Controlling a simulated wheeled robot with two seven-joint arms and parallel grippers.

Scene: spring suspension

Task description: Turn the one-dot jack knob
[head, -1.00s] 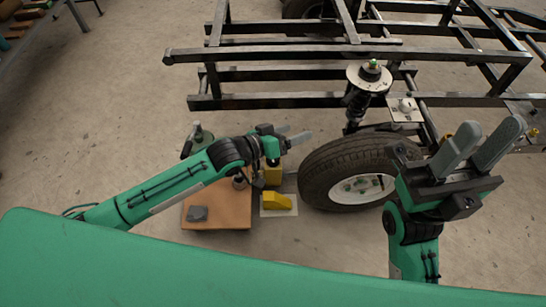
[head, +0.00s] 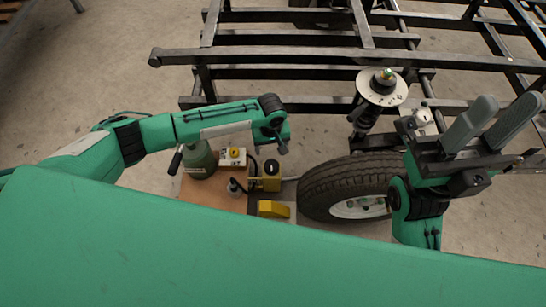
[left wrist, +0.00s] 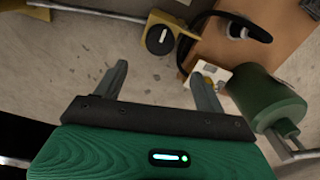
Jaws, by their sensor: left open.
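A yellow box (head: 265,184) with a round black knob (head: 271,167) stands on the floor beside the tire. In the left wrist view the knob (left wrist: 160,40) shows a pale bar across its face. I cannot make out dots on either. My left gripper (left wrist: 158,72) is open and empty, above the boxes and pointing down; its arm end shows in the head view (head: 280,143). My right gripper (head: 508,105) is open and empty at the right.
A green cylinder (head: 200,160) with a handle stands on a brown board (head: 216,198). A yellow wedge (head: 273,209) lies in front of the yellow box. The tire (head: 345,176), spring strut (head: 382,88) and black frame (head: 290,72) are to the right and behind.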

